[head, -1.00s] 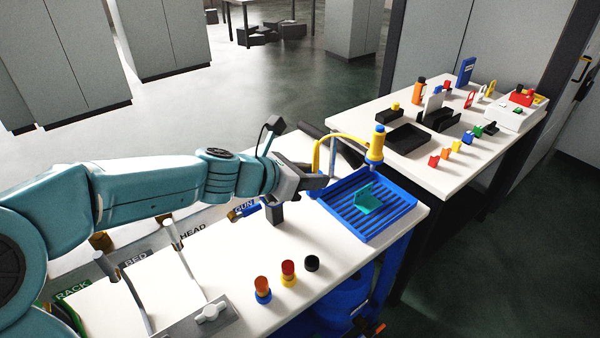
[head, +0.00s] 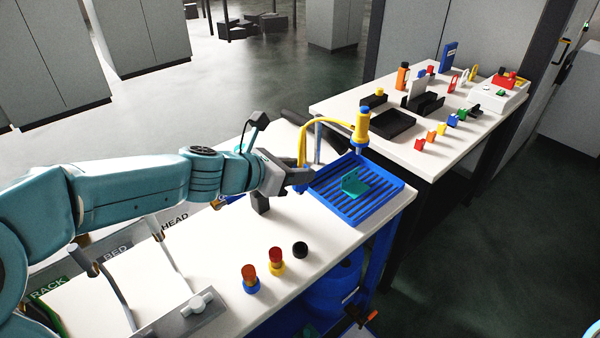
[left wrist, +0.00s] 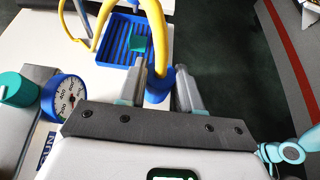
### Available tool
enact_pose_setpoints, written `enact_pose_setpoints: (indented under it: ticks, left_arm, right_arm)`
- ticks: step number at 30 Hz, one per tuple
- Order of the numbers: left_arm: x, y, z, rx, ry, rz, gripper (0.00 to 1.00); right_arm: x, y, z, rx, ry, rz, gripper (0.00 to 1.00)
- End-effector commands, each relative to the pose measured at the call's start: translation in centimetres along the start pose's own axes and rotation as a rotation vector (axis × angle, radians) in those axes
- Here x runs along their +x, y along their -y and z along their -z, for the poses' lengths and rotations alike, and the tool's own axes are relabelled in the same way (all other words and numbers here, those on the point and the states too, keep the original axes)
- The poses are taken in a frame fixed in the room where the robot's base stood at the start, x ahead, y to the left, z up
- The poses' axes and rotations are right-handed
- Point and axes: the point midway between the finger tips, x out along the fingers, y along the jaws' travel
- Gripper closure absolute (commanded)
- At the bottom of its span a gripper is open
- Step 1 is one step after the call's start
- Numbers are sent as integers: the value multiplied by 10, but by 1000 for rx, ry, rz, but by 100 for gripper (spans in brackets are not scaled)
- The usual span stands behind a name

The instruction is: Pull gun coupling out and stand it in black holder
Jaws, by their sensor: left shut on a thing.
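My left gripper (head: 303,182) is at the near left edge of the blue slatted tray. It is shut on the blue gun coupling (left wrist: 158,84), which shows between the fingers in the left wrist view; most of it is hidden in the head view. A yellow hose (head: 302,143) rises from beside my fingertips and arches to a yellow and blue gun (head: 361,125) at the tray's rear. A small black round holder (head: 300,249) stands on the white bench, in front of the tray. Its opening cannot be made out. My right gripper is not in view.
The blue tray (head: 390,192) holds a teal bracket (head: 354,184). A gauge (left wrist: 64,98) is left of my gripper. The white bench (head: 215,255) has clear room.

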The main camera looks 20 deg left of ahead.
Motion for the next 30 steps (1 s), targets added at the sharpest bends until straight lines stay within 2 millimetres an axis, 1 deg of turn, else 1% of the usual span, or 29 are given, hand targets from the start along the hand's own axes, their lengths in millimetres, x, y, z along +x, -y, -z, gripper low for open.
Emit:
enact_pose_setpoints:
  ticks: [1, 30]
  left_arm:
    - [4, 0, 8, 0, 0, 0, 93]
    - [43, 0, 84, 0, 0, 0, 93]
  right_arm:
    - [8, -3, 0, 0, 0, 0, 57]
    - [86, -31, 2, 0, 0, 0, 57]
